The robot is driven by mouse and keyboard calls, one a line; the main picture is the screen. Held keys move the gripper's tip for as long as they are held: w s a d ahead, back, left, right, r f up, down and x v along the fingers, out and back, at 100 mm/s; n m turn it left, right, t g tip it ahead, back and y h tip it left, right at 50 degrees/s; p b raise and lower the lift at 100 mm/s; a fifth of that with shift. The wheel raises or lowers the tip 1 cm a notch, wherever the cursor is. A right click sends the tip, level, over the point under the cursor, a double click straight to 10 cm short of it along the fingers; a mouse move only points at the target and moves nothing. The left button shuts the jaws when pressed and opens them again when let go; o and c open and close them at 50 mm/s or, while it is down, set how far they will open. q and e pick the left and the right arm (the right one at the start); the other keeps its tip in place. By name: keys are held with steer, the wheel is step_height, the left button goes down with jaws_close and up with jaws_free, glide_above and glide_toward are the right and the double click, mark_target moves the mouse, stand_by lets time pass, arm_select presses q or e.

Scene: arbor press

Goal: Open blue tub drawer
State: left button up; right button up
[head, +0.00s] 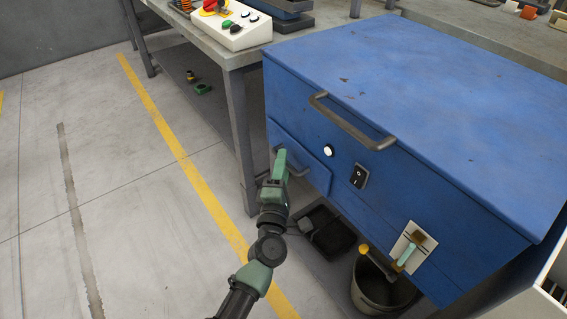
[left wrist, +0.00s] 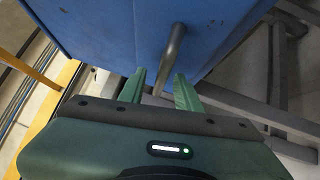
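The blue tub (head: 420,95) is a large box with a worn blue lid and a dark lid handle (head: 350,122). Its drawer (head: 312,165) is a blue front low on the left of the near side and looks flush with the tub. The drawer handle (left wrist: 174,48) is a grey bar, partly hidden by my gripper in the head view. My left gripper (head: 279,163) is at this handle. In the left wrist view its green fingers (left wrist: 160,88) are apart, with the bar's near end between them and a gap visible on each side. My right gripper is not in view.
A black tray (head: 330,236) and a bucket (head: 382,290) stand on the floor below the tub. The floor on the left is mostly clear.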

arm_select(q)
steer(key=shift+w, duration=0.4)
jaws_close()
stand_by(1.2)
